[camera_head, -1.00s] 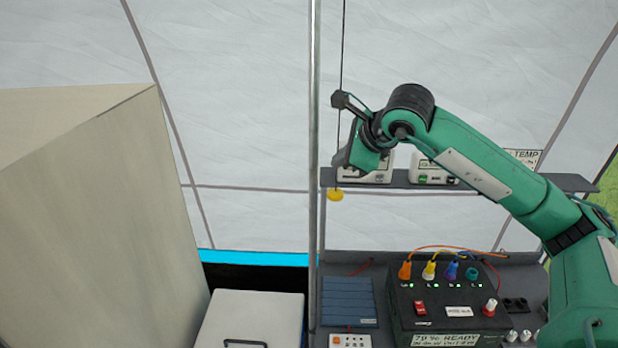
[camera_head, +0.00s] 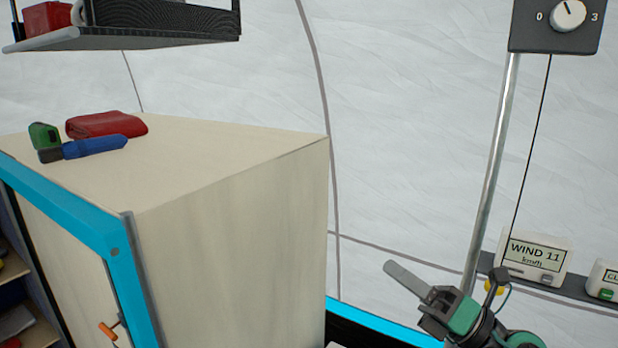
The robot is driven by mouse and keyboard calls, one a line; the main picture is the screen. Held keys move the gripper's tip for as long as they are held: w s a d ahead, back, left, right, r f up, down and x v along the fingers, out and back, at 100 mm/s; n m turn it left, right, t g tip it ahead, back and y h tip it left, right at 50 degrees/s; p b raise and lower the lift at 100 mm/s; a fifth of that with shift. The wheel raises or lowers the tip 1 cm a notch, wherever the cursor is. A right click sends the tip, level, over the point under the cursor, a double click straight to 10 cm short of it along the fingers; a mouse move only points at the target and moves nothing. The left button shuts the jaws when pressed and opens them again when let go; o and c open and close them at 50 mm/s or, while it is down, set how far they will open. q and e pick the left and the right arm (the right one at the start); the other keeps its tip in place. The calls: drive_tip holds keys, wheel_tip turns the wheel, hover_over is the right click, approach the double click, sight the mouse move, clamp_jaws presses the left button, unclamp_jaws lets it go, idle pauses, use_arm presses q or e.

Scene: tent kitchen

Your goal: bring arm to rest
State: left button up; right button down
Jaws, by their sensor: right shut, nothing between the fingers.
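My right gripper (camera_head: 393,268) is at the lower right of the head view, with its arm coming in from the bottom edge. Its grey fingers point up and to the left, and it is shut and empty. The fingers show against the white tent wall, left of the metal pole (camera_head: 492,170). My left gripper is not in view.
A pale cabinet (camera_head: 240,235) stands at the left, with a red pouch (camera_head: 106,124), a blue tool (camera_head: 95,147) and a green item (camera_head: 44,135) on top. A dial box (camera_head: 556,24) tops the pole. A wind display (camera_head: 536,258) sits on a shelf at right.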

drive_tip(key=w+d+f+m+t+h, duration=0.1)
drive_tip(key=d+f+m+t+h, duration=0.5)
drive_tip(key=m, duration=0.5)
drive_tip(key=w+d+f+m+t+h, duration=0.15)
drive_tip(key=m+t+h, duration=0.25)
drive_tip(key=m+h, duration=0.6)
drive_tip(key=s+d+f+m+g+h, duration=0.2)
drive_tip(key=d+f+m+g+h, duration=0.1)
drive_tip(key=f+m, duration=0.3)
drive_tip(key=s+d+f+m+g+h, duration=0.2)
drive_tip(key=f+m+g, duration=0.15)
drive_tip(key=f, duration=0.55)
drive_tip(key=s+a+f+m+g+y, duration=0.1)
drive_tip(key=s+a+f+m+g, duration=0.15)
drive_tip(key=s+f+g, duration=0.55)
drive_tip(key=s+a+f+m+g+y, duration=0.1)
drive_tip(key=s+f+m+g, duration=0.3)
drive_tip(key=s+f, duration=0.8)
wheel_tip(320, 180, down, 32)
drive_tip(key=s+r+g+b, duration=0.1)
drive_tip(key=s+b, duration=0.1)
drive_tip(key=s, duration=0.1)
drive_tip(key=s+d+f+g+b, duration=0.1)
drive_tip(key=s+d+f, duration=0.2)
drive_tip(key=s+f, duration=1.5)
wheel_tip(320, 180, down, 3)
drive_tip(key=shift+s+d+f+n+b, duration=0.1)
drive_tip(key=shift+s+d+n+b, duration=0.1)
drive_tip(key=shift+n+b, duration=0.15)
drive_tip(key=shift+g, duration=0.25)
